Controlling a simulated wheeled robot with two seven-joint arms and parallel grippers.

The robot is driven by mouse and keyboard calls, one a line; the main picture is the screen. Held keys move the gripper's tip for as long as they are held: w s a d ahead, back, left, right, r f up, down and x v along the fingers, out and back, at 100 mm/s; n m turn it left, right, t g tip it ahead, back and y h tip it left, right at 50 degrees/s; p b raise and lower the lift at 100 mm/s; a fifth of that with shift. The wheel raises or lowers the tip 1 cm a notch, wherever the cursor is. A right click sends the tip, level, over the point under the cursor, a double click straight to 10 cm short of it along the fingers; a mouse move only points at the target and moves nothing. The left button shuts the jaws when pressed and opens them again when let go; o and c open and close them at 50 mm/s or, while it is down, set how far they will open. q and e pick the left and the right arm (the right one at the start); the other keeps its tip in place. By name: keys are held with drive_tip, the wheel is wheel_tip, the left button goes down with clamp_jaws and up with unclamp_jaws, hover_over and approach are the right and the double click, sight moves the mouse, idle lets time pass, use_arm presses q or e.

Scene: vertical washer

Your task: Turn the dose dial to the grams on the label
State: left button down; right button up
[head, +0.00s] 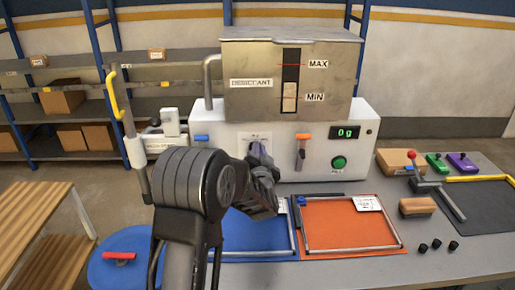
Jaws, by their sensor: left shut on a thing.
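The dispenser (345,118) is a white machine under a steel hopper marked DESICCANT. My left gripper (259,152) reaches its front panel and is shut on the dose dial there. The gripper covers most of the dial, so its pointer and setting cannot be read. A pale scale plate (250,137) shows just above it, too small to read. The display (348,133) reads 0g. A white label (368,203) lies on the orange tray and another (282,205) shows at the blue tray; their writing is too small to read. My right gripper is not in view.
An orange lever (302,145) and a green button (339,162) sit right of the dial. The orange tray (325,250) and blue tray (245,254) lie in front. A wooden block (417,207) and small black pieces (437,244) lie at right.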

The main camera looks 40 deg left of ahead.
use_arm(q)
drive_tip(key=shift+w+d+f+m+p, duration=0.1)
drive_tip(key=shift+m+p, duration=0.1)
drive_tip(key=shift+m, duration=0.45)
drive_tip(key=shift+d+m+p, duration=0.1)
drive_tip(key=shift+m+p, duration=0.05)
drive_tip(key=shift+m, duration=0.5)
drive_tip(key=shift+f, duration=0.1)
drive_tip(key=c, duration=1.5)
unclamp_jaws()
drive_tip(key=b+v, duration=0.1)
drive_tip(key=v, duration=0.6)
drive_tip(key=shift+s+d, duration=0.2)
drive_tip(key=shift+s, duration=0.1)
